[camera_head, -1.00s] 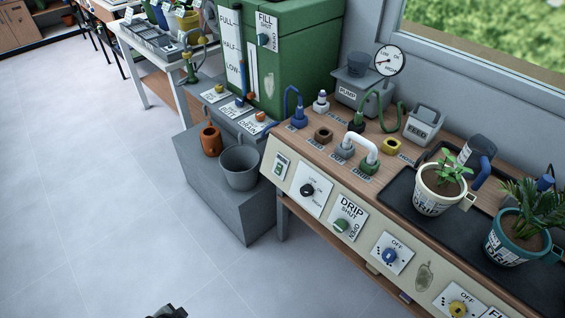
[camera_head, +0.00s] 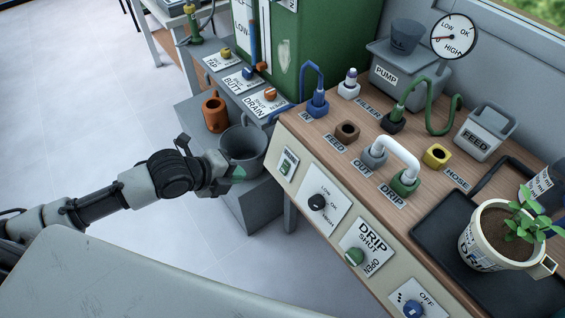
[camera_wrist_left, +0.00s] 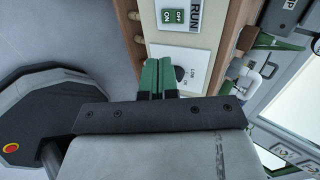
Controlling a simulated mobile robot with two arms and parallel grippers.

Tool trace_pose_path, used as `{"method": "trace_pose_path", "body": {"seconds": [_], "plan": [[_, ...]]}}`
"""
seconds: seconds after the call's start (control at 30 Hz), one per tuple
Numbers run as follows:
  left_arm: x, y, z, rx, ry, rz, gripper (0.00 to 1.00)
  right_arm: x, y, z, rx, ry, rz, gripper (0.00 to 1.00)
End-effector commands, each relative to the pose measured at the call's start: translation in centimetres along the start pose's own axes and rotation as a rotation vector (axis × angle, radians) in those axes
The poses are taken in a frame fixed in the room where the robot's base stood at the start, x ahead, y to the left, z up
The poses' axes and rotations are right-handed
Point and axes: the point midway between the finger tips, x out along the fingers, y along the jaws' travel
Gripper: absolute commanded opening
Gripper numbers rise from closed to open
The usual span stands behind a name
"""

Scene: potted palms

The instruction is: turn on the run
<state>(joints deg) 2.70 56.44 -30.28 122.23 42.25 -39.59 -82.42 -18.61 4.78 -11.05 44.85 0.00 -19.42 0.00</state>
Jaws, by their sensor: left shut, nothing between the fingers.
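The RUN switch (camera_head: 287,164) is a small white plate with a green rocker at the left end of the bench's cream front panel. In the left wrist view the RUN switch (camera_wrist_left: 174,16) shows the words OFF and ON at the top edge; which way it is set I cannot tell. My left gripper (camera_head: 240,174) is shut and empty, left of the switch and apart from it, in front of the grey bucket. In the left wrist view its green fingertips (camera_wrist_left: 160,62) are together, below the switch in the picture. My right gripper is not in view.
The LOW-HIGH dial (camera_head: 317,202) and the DRIP knob (camera_head: 354,257) sit right of the switch. The grey bucket (camera_head: 242,150) and orange mug (camera_head: 214,113) stand on a grey block to the left. A potted plant (camera_head: 489,240) stands on the bench. The floor at left is clear.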

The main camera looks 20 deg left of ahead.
Motion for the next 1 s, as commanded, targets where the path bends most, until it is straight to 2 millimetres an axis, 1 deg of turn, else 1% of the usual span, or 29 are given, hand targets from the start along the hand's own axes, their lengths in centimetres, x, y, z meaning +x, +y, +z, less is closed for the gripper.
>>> {"method": "trace_pose_path", "body": {"seconds": [0.3,0.37,0.47,0.57,0.9,1.0], "plan": [[0.1,0.0,0.0,0.0,-0.001,-0.001,0.0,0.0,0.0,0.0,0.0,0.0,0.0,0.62],[0.3,0.0,0.0,-0.001,-0.001,-0.002,0.0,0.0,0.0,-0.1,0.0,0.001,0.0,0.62],[1.2,0.0,0.1,-0.003,-0.002,-0.004,0.0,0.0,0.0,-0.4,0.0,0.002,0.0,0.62],[2.7,-0.1,0.0,-0.004,0.0,-0.005,0.0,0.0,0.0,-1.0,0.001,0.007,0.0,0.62],[9.8,0.0,0.0,-0.004,0.0,-0.004,0.0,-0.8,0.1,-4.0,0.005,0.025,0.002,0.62],[11.4,-0.4,0.0,-0.003,-0.001,-0.003,0.0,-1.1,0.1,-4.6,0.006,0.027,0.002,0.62]]}}
